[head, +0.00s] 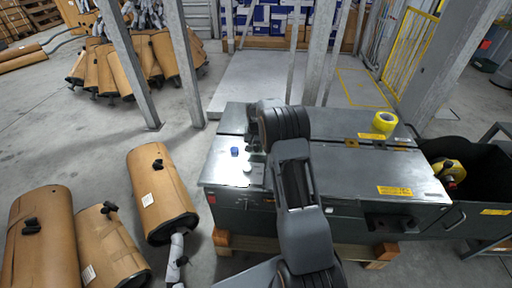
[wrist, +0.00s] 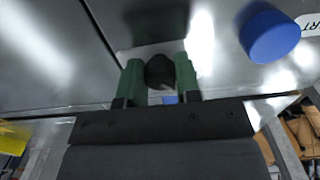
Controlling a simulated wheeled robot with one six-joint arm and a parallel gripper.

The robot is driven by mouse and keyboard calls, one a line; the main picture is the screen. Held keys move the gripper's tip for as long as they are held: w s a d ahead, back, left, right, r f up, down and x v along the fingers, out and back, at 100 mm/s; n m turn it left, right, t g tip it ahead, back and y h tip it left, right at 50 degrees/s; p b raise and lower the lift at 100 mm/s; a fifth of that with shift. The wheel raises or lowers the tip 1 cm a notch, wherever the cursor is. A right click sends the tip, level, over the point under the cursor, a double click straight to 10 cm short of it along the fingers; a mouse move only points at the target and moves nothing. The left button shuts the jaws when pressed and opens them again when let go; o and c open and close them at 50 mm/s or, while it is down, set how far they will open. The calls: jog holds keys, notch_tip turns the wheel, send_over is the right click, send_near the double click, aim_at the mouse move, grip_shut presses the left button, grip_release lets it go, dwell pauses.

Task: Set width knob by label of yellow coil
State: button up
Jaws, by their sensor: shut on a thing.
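My gripper (wrist: 158,66) has green fingers and is shut on a small dark knob (wrist: 160,72) on a grey metal surface in the wrist view. The fingers hide its sides, and I cannot read any setting on it. In the head view my gripper (head: 254,150) is over the left part of the grey machine top (head: 330,170); the knob is hidden there. A yellow coil (head: 384,122) lies on the machine's back right. Its label cannot be read from here.
A blue round button (head: 234,152) is left of my gripper in the head view and at upper right in the wrist view (wrist: 270,36). A black bin (head: 470,205) with a yellow thing stands right of the machine. Brown mufflers (head: 160,195) lie at left.

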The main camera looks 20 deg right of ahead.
aim_at(256, 146)
jog(key=shift+w+r+n, duration=0.15)
jog(key=shift+w+n, duration=0.05)
jog(key=shift+n, duration=0.4)
jog(key=o, duration=0.9)
jog(key=shift+s, duration=0.1)
jog(key=shift+o, duration=0.2)
notch_tip(256, 146, up, 14)
jog(key=p, duration=0.1)
jog(key=shift+f, duration=0.2)
